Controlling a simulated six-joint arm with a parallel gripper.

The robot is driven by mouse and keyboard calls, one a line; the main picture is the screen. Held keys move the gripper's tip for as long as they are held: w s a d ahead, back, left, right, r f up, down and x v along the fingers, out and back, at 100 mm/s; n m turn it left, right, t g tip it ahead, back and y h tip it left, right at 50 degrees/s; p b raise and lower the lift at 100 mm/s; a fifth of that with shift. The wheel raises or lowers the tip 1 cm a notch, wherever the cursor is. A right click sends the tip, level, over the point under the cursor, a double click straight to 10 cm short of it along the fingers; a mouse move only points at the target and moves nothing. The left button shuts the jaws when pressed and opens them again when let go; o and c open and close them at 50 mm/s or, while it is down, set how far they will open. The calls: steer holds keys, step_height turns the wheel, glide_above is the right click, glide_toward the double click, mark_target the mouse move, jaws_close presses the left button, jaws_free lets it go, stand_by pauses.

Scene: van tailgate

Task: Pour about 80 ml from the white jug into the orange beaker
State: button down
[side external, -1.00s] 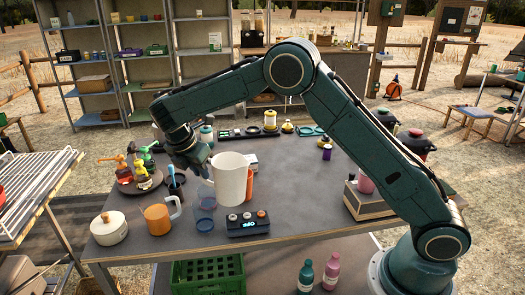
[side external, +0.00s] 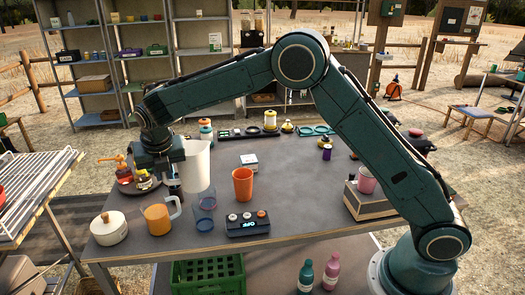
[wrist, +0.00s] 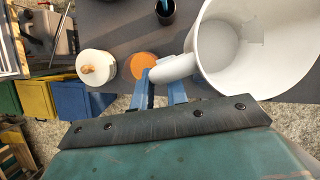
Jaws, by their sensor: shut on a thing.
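The white jug (side external: 196,166) hangs from my gripper, roughly upright, above the left part of the table; it fills the upper right of the wrist view (wrist: 213,75). My gripper (wrist: 160,82) is shut on the jug's handle. What the jug holds is hard to tell. The orange beaker (side external: 243,184) stands upright on the table, right of the jug and apart from it. Its inside is too small to judge.
An orange mug (side external: 157,219), a lidded white pot (side external: 109,228) and a dark device with knobs (side external: 248,224) stand near the front edge. A small white scale (side external: 249,161) sits behind the beaker.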

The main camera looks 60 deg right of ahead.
mark_target(200, 144)
steer(key=shift+r, duration=0.1)
steer(key=d+y, duration=0.1)
steer(key=s+d+r+t+y, duration=0.1)
steer(key=y, duration=0.1)
steer(key=d+r+m+y, duration=0.1)
steer(key=d, duration=0.1)
steer(key=shift+s+r+t, duration=0.15)
steer(key=shift+s+t, duration=0.1)
steer(key=shift+t, duration=0.15)
steer(key=shift+s+d+r+t+y, duration=0.2)
steer(key=shift+s+d+y, duration=0.05)
steer(key=shift+d+y, duration=0.35)
steer(key=shift+s+d+r+t+y, duration=0.2)
steer(key=shift+d+y, duration=0.3)
steer(key=shift+d, duration=0.2)
steer(key=shift+s+d+m+y, duration=0.15)
steer(key=shift+d+m+y, duration=0.1)
steer(key=shift+m+y, duration=0.05)
steer(key=shift+s+d+r+m+t+y, duration=0.2)
steer(key=shift+d+t+y, duration=0.2)
steer(key=shift+d+y, duration=0.2)
steer(key=shift+s+d+r+m+t+y, duration=0.1)
steer(key=shift+s+d+t+y, duration=0.1)
steer(key=shift+d+t+y, duration=0.35)
steer(key=shift+d+r+y, duration=0.25)
steer(key=shift+y, duration=0.1)
steer(key=shift+d, duration=0.1)
steer(key=shift+s+d+r+y, duration=0.3)
steer(key=shift+s+d, duration=0.05)
steer(key=shift+s, duration=0.2)
